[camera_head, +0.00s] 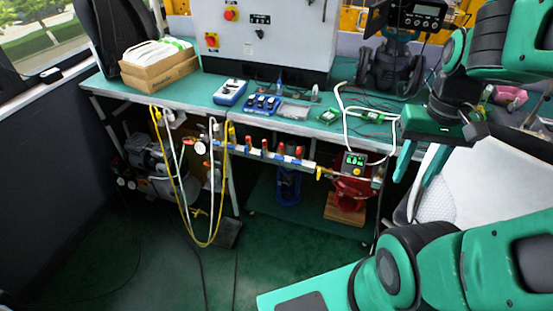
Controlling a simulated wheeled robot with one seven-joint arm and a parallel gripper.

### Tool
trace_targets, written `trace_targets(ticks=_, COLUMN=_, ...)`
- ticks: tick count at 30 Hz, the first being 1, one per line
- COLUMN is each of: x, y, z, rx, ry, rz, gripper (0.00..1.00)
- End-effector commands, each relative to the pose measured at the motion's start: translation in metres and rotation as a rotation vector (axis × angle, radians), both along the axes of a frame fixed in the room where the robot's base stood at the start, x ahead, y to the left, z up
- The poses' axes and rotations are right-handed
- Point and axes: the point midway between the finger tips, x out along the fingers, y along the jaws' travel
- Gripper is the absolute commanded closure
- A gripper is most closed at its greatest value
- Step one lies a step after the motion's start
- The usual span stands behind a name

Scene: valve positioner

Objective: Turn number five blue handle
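A pipe manifold (272,155) runs along the front of the bench, just below its top. Several red handles stand up along it, with small blue parts between and below them. I cannot read any numbers, and I cannot tell which part is the number five blue handle. My gripper (415,172) is at the right, high and nearer to me than the manifold. Its two green fingers point down and stand apart with nothing between them. It is well to the right of the manifold and does not touch it.
A green-topped bench (200,92) carries a white control box (265,40), a blue-and-white meter (230,93) and cardboard boxes (160,65). A red device with a display (354,165) sits right of the manifold. Yellow and white hoses (182,205) hang left. A white chair (485,175) stands right.

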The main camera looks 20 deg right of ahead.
Motion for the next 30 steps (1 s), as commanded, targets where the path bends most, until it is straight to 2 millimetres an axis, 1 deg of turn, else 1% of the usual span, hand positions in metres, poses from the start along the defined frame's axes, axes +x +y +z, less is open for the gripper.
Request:
trace_targets(ticks=3, x=0.019, y=-0.011, z=-0.012, rx=-0.031, ry=0.054, rz=0.079, gripper=0.61)
trace_targets(ticks=5, x=0.031, y=-0.014, z=-0.021, rx=-0.055, ry=0.085, rz=0.133, gripper=0.61)
trace_targets(ticks=9, x=0.059, y=-0.017, z=-0.041, rx=-0.127, ry=0.159, rz=0.271, gripper=0.61)
trace_targets(ticks=13, x=0.086, y=-0.017, z=-0.061, rx=-0.202, ry=0.230, rz=0.408, gripper=0.61)
trace_targets(ticks=17, x=0.111, y=-0.014, z=-0.081, rx=-0.287, ry=0.301, rz=0.553, gripper=0.61)
trace_targets(ticks=23, x=0.149, y=-0.003, z=-0.111, rx=-0.434, ry=0.412, rz=0.790, gripper=0.61)
trace_targets(ticks=30, x=0.194, y=0.021, z=-0.145, rx=-0.640, ry=0.548, rz=1.092, gripper=0.61)
